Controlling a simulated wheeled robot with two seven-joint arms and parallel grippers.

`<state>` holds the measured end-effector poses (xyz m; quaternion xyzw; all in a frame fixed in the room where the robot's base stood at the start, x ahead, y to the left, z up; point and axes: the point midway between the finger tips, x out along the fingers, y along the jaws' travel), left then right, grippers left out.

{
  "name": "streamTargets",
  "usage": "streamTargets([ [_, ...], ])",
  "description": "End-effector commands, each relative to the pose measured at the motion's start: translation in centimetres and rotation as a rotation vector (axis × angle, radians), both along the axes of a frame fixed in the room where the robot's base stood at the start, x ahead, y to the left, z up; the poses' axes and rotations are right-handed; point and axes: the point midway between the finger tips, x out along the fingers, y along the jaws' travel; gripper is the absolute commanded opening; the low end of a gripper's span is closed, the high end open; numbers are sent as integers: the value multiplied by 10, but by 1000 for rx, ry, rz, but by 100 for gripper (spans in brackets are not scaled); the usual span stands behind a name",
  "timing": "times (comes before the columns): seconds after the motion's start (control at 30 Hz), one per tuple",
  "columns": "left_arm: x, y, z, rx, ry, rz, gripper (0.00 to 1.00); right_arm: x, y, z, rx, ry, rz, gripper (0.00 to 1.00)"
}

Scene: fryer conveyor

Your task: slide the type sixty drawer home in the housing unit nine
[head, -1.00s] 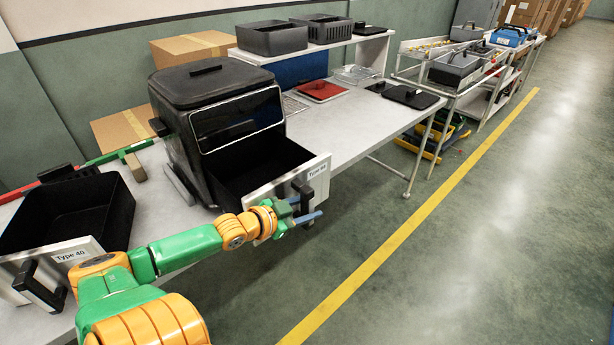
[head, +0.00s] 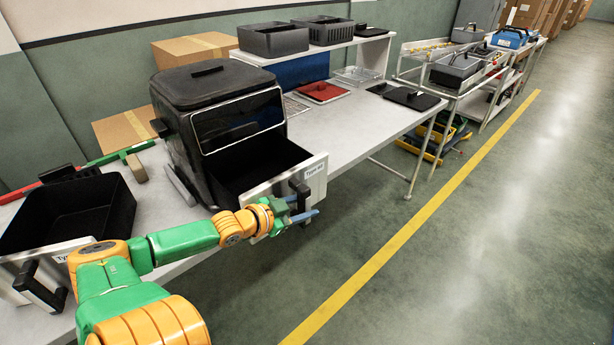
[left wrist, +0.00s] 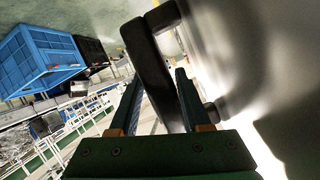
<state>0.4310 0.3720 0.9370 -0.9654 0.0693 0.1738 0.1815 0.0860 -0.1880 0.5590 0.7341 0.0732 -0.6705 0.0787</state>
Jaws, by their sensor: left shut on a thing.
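The type sixty drawer (head: 318,182) is a black bin with a silver front, a small label and a black handle (head: 299,190). It sits partly inside the black housing (head: 180,135) on the table, pulled out toward the front right, with its open interior showing. The housing has a glossy dark window and a lid; no unit number is readable. My left gripper (head: 298,212) is shut on the drawer handle. In the left wrist view the dark handle (left wrist: 152,65) passes between my fingers. My right gripper is not in view.
Another black drawer with a silver front (head: 75,202) stands on the table at left, near my left arm. Red (head: 322,91) and black (head: 412,98) lids lie farther along the table. Table space right of the housing is mostly clear.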

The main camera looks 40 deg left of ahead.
Motion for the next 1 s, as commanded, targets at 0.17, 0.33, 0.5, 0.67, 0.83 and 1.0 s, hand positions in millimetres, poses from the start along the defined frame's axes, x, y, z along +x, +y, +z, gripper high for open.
streamTargets([
  [0.17,1,8,1,6,-4,-3,0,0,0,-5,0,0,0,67],
  [0.33,3,16,1,5,-4,-3,0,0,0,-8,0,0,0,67],
  [0.5,3,24,0,6,-4,-3,0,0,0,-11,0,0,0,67],
  [0.67,3,32,0,5,-3,-1,0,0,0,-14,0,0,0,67],
  [0.83,4,39,1,6,-5,-3,0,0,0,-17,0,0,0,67],
  [1.0,5,48,0,6,-3,-1,0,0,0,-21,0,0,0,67],
])
